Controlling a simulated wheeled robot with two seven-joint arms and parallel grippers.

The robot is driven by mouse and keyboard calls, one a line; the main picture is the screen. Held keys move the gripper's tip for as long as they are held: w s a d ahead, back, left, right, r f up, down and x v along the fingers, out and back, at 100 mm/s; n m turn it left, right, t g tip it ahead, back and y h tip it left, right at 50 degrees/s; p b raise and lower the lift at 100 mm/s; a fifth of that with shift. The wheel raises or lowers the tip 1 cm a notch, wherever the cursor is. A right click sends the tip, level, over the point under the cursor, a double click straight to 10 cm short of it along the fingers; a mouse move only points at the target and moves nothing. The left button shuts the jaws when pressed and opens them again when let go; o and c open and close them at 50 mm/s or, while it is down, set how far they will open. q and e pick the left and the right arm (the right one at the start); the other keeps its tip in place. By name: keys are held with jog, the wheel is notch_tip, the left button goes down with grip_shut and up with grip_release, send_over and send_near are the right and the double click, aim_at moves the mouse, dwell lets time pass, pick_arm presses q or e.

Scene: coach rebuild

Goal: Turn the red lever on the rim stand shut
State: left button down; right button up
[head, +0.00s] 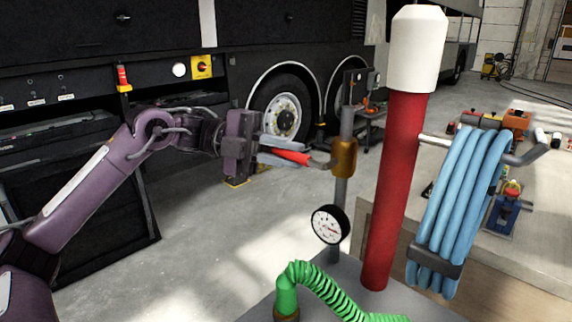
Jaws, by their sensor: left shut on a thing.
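The rim stand's grey upright pipe (342,205) carries a brass valve body (345,156). The red lever (291,157) sticks out to the left of the valve, roughly level, on a grey stem. My left gripper (283,150) comes in from the left and is shut on the red lever, with its fingers along the lever's length. The fingers partly hide the lever's outer end. My right gripper is not in view.
A round gauge (329,224) sits low on the pipe. A red post with a white cap (415,48) stands just right, holding a coiled blue hose (460,195). A green coiled hose (325,290) is in front. A coach (270,60) stands behind, with open floor between.

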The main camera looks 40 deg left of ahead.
pick_arm(q)
jog(key=shift+f, duration=0.1)
dwell(0.3)
jog(key=c, duration=1.4)
grip_release()
jog(key=shift+a, duration=0.3)
jog(key=b+v, duration=0.3)
jog(key=v, duration=0.4)
jog(key=shift+s+a, duration=0.1)
jog(key=shift+a, duration=0.05)
